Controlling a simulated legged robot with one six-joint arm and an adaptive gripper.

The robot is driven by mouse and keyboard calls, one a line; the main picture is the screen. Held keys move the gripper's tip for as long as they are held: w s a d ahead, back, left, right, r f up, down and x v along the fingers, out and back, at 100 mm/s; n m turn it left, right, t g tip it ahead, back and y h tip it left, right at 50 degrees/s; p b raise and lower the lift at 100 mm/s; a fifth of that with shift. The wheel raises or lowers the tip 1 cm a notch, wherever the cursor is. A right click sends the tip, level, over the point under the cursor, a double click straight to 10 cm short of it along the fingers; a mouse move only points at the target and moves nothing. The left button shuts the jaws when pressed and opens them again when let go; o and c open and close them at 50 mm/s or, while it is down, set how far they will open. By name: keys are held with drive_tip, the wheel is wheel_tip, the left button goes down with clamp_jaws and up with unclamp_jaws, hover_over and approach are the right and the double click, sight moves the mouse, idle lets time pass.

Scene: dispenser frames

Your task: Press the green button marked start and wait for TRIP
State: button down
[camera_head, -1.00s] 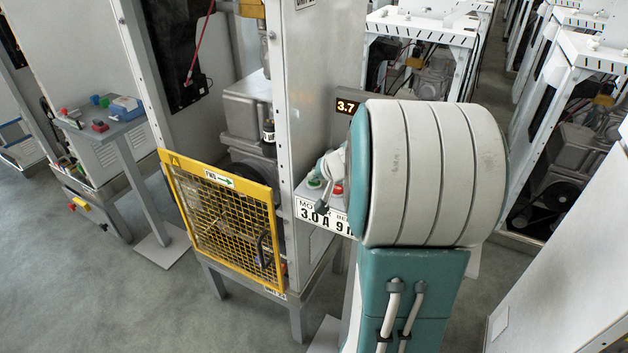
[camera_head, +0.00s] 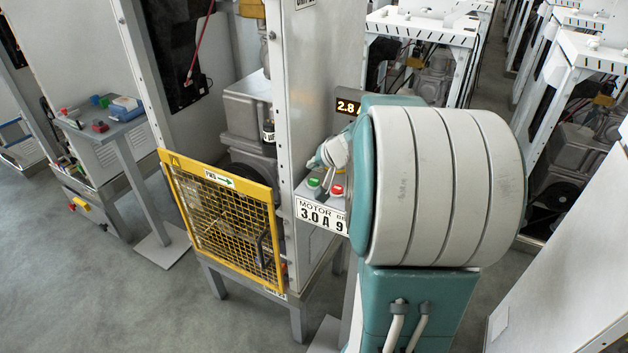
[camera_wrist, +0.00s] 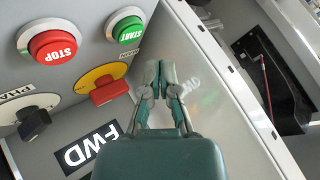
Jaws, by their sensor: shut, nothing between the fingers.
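The green START button (camera_wrist: 128,30) sits in a pale collar at the top of the wrist view. It also shows on the grey control box in the head view (camera_head: 313,183). My gripper (camera_wrist: 160,75) is shut and empty. In the wrist view its fingertips are below and right of the green button, apart from it in the picture; their distance from the panel is hard to judge. The lit display (camera_head: 348,106) on the post reads 2.8, not TRIP. My arm hides part of the box.
The red STOP button (camera_wrist: 53,47) is left of START. A red-and-yellow MAIN switch (camera_wrist: 108,88) and a black knob (camera_wrist: 33,121) lie below. A yellow mesh guard (camera_head: 223,220) stands left of the box. Open machine frames (camera_head: 425,45) stand behind.

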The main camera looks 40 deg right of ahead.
sight(314, 182)
drive_tip(key=shift+r, duration=1.7)
drive_tip(key=shift+a, duration=0.1)
drive_tip(key=s+a+r+n+g+y, duration=0.1)
drive_tip(key=s+a+n+g, duration=0.3)
drive_tip(key=a, duration=0.8)
drive_tip(key=s+a+r+n+t+y, duration=0.1)
drive_tip(key=s+a+n, duration=0.2)
drive_tip(key=s+a, duration=0.65)
drive_tip(key=s+a+f+n+h, duration=0.1)
drive_tip(key=s+a+n, duration=0.1)
drive_tip(key=s+a, duration=0.3)
drive_tip(key=shift+s+a+f+g+h, duration=0.15)
drive_tip(key=shift+s+a+g+h, duration=0.15)
drive_tip(key=shift+s, duration=0.15)
drive_tip(key=shift+d, duration=0.1)
